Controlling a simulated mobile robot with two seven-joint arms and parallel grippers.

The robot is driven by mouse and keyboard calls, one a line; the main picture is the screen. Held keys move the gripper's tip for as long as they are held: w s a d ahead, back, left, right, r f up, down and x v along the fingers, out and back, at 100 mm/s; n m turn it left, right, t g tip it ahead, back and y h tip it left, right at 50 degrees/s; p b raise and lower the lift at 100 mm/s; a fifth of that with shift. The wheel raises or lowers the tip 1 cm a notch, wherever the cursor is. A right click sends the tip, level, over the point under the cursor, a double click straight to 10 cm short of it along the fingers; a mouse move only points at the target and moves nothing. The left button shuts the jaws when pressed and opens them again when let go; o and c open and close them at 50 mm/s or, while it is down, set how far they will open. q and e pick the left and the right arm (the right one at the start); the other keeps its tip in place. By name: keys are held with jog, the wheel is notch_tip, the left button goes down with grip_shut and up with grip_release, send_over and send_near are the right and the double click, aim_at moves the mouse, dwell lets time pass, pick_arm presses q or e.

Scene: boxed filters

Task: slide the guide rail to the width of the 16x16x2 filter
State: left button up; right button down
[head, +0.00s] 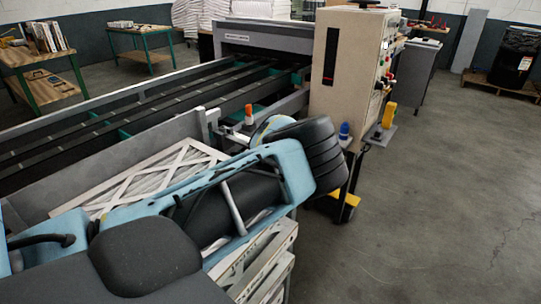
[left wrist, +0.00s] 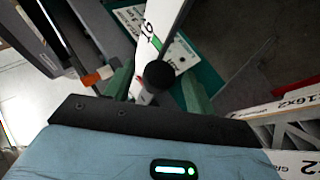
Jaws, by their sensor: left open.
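In the left wrist view my left gripper (left wrist: 157,88) is open, its two green fingers on either side of a round black knob (left wrist: 158,74). I cannot tell whether they touch it. A white strip with dark digits (left wrist: 155,28) runs behind the knob. In the head view my blue and black left arm reaches over a white-framed filter (head: 130,182), and its gripper is hidden behind the arm. A grey metal rail (head: 110,155) stands between the filter and the conveyor. A frame edge marked "16x2" (left wrist: 292,107) shows at the right of the wrist view. My right gripper is out of view.
An orange knob (head: 249,116) stands near the rail's end and shows in the wrist view (left wrist: 97,77). A beige control cabinet (head: 345,75) is beyond it. Slatted conveyor (head: 130,105) lies behind. Open floor (head: 450,190) is at right.

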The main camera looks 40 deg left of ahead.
pick_arm(q)
jog(key=shift+r, duration=0.1)
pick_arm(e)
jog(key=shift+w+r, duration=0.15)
pick_arm(q)
grip_shut()
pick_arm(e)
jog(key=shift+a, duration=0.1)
